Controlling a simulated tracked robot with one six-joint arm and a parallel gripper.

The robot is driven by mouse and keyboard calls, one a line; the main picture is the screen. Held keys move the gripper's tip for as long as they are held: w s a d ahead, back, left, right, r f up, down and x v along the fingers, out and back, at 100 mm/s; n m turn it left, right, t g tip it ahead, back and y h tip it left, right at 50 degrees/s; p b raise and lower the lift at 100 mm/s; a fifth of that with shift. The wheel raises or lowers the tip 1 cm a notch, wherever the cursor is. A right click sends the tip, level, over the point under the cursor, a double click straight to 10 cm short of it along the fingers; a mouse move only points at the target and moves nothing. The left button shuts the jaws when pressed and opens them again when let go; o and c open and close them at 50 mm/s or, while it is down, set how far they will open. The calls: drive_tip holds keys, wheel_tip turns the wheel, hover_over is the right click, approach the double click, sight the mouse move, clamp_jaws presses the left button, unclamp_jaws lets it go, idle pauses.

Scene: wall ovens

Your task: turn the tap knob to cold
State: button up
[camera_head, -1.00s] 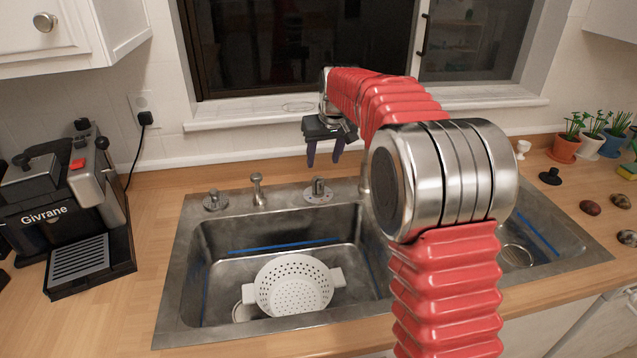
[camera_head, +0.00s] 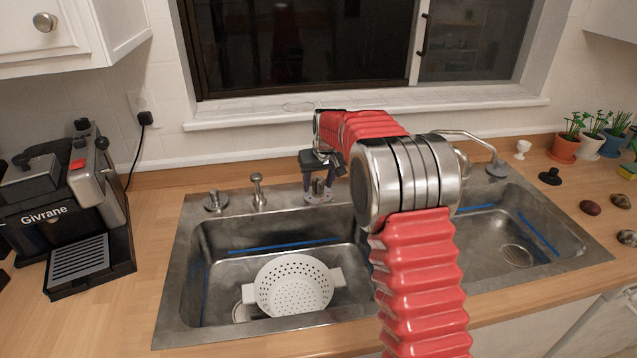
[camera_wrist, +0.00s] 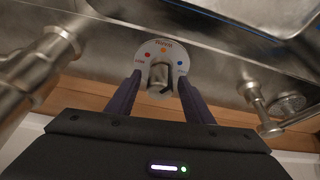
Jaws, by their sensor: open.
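The tap knob (camera_head: 318,187) is a small metal knob on a round pale plate at the back rim of the sink. In the wrist view the knob (camera_wrist: 160,76) sits on the plate (camera_wrist: 160,50), which has red, orange and blue dots; the red is left and the blue right. My gripper (camera_head: 318,186) is open, pointing down at the knob. In the wrist view its two dark fingers (camera_wrist: 158,84) stand on either side of the knob, with gaps between. Whether they touch it cannot be told.
The metal sink (camera_head: 180,270) holds a white colander (camera_head: 293,285) in its left basin. A soap dispenser (camera_head: 258,190) and a round fitting (camera_head: 215,200) stand left of the knob. The spout (camera_head: 480,143) reaches out on the right. A coffee machine (camera_head: 75,200) stands far left.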

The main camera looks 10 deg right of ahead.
drive_tip(key=c, duration=1)
drive_tip(key=shift+c, duration=0.2)
drive_tip(key=shift+m, duration=0.4)
drive_tip(key=shift+m+h, duration=1.2)
drive_tip(key=shift+m, duration=1.3)
drive_tip(key=shift+a, duration=0.1)
drive_tip(key=o, duration=1)
drive_tip(key=shift+o, duration=0.2)
drive_tip(key=shift+r, duration=0.15)
